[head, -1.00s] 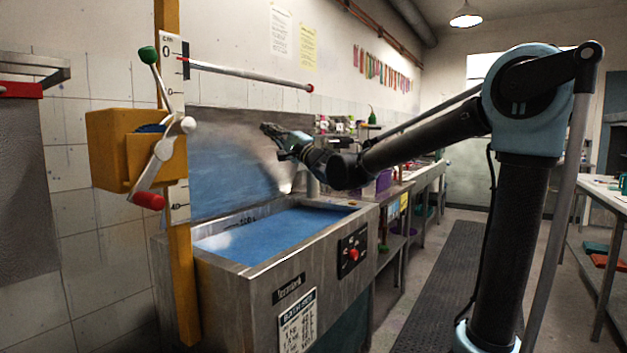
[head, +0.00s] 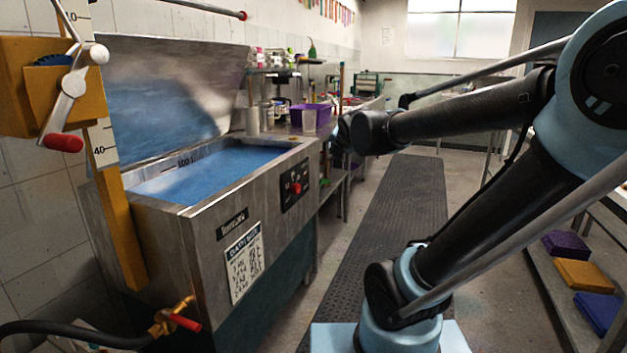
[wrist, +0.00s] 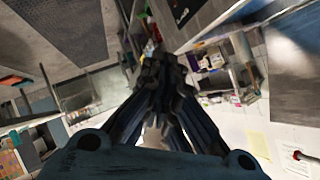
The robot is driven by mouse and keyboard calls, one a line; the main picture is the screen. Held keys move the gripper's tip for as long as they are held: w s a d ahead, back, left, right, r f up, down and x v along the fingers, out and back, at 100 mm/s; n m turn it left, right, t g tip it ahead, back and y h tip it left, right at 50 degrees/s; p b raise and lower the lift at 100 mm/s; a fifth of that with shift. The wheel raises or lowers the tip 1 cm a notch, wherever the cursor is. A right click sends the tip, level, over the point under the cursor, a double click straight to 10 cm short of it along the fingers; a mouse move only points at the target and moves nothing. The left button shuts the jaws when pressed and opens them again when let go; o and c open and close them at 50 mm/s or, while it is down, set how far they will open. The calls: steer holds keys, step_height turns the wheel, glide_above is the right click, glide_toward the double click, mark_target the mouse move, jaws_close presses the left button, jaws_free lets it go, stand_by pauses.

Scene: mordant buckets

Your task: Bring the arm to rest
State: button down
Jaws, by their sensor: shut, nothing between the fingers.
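My arm reaches in from the right of the head view, folded at the elbow, with its far end beside the front right corner of the steel vat (head: 205,235). My gripper (wrist: 160,62) shows in the wrist view with its dark fingers together and nothing between them. In the head view it is mostly hidden behind my own wrist. It looks clear of the vat, though the gap is hard to judge.
Blue liquid (head: 215,170) fills the vat. A yellow post (head: 122,235) with a crank (head: 72,85) stands at its left. A hose valve (head: 172,318) is low in front. A dark floor mat (head: 385,215) runs down the clear aisle. A shelf with coloured blocks (head: 585,275) is at right.

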steer(key=s+d+f+n+g+h, duration=0.1)
steer(key=s+d+f+n+g, duration=0.2)
steer(key=s+f, duration=0.8)
steer(key=s+d+f+n+g, duration=0.3)
steer(key=s+d+f+g, duration=0.4)
steer(key=s+f, duration=0.4)
steer(key=s+d, duration=0.1)
steer(key=s, duration=0.5)
steer(key=shift+s+f+h, duration=0.15)
steer(key=shift+f+h, duration=0.15)
steer(key=shift+h, duration=0.1)
steer(key=shift+w+f, duration=0.2)
steer(key=shift+w, duration=0.25)
